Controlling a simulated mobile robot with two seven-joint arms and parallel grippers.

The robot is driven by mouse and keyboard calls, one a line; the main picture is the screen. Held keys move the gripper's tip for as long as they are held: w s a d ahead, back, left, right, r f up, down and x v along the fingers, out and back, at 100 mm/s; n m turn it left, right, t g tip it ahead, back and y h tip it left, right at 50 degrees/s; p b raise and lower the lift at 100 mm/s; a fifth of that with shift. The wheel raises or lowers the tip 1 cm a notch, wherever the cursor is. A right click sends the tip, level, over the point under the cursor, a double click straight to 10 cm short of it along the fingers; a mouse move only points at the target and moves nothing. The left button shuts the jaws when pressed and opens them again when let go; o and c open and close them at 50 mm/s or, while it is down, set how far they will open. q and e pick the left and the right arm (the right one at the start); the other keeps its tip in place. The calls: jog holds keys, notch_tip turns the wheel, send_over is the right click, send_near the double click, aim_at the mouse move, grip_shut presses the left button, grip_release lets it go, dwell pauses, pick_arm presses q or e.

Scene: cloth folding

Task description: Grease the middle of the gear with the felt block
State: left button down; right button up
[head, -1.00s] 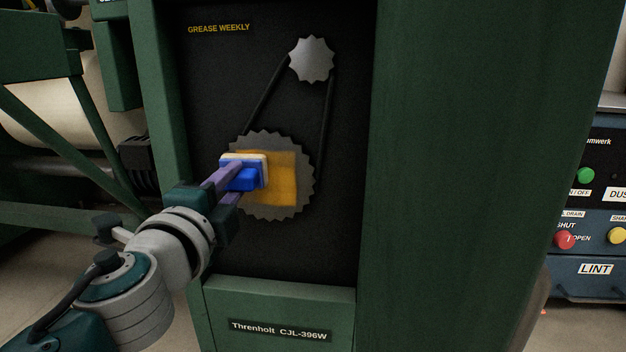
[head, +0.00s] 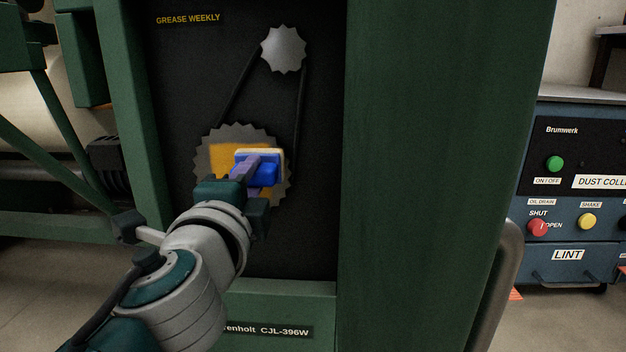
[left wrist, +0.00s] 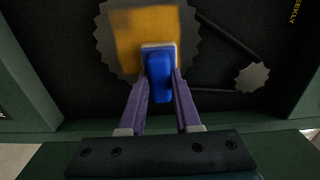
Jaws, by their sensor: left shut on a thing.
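The large grey toothed gear (head: 203,166) is on the black panel of the green machine, with an orange-yellow patch of grease (head: 222,153) over its middle. My left gripper (head: 249,170) is shut on the blue-backed felt block (head: 268,170). The block's pale felt edge faces the gear, over the right part of the patch. Whether the felt touches the gear I cannot tell. In the left wrist view the block (left wrist: 158,75) sits between the purple fingers, in front of the gear (left wrist: 108,45) and the patch (left wrist: 140,26). My right gripper is out of view.
A smaller gear (head: 284,49) sits above, joined to the large gear by a dark chain or belt. The green housing frames the recess, with a wide wall (head: 430,150) at right. A blue dust-collector cabinet (head: 570,250) with buttons stands farther right.

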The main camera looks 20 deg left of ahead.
pick_arm(q)
jog(key=shift+w+d, duration=0.15)
jog(key=shift+d, duration=0.4)
jog(key=shift+w+d, duration=0.15)
jog(key=shift+d, duration=0.35)
jog(key=shift+s+a, duration=0.1)
jog(key=shift+s, duration=0.25)
jog(key=shift+v, duration=2.75)
jog(key=shift+w, duration=0.1)
jog(key=v, duration=0.3)
